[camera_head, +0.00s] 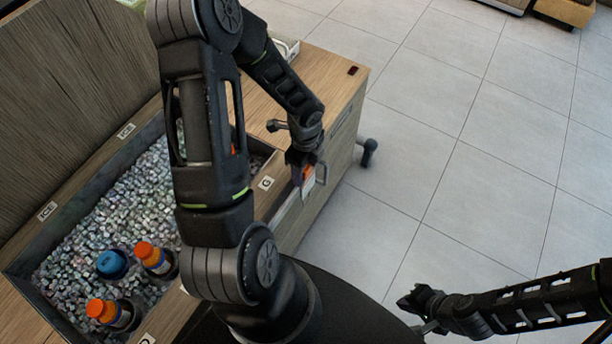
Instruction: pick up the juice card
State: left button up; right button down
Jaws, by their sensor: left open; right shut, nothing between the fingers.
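A small orange and white card (308,173), which looks like the juice card, shows at the front side of the wooden cart, near the label G. My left gripper (304,178) is open right at the card, with its fingers partly in front of it. I cannot tell whether the fingers touch the card or lie on both sides of it. My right gripper (411,303) is shut and empty, low over the floor at the lower right, well away from the cart.
An ice bin (62,209) in the cart holds bottles with orange caps (147,250) and a blue cap (112,263). My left arm hides part of the bin and cart top. A caster (369,148) sticks out at the cart's right end. The tiled floor (465,150) is clear.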

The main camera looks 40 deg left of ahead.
pick_arm(q)
jog(key=shift+c, duration=0.5)
grip_shut()
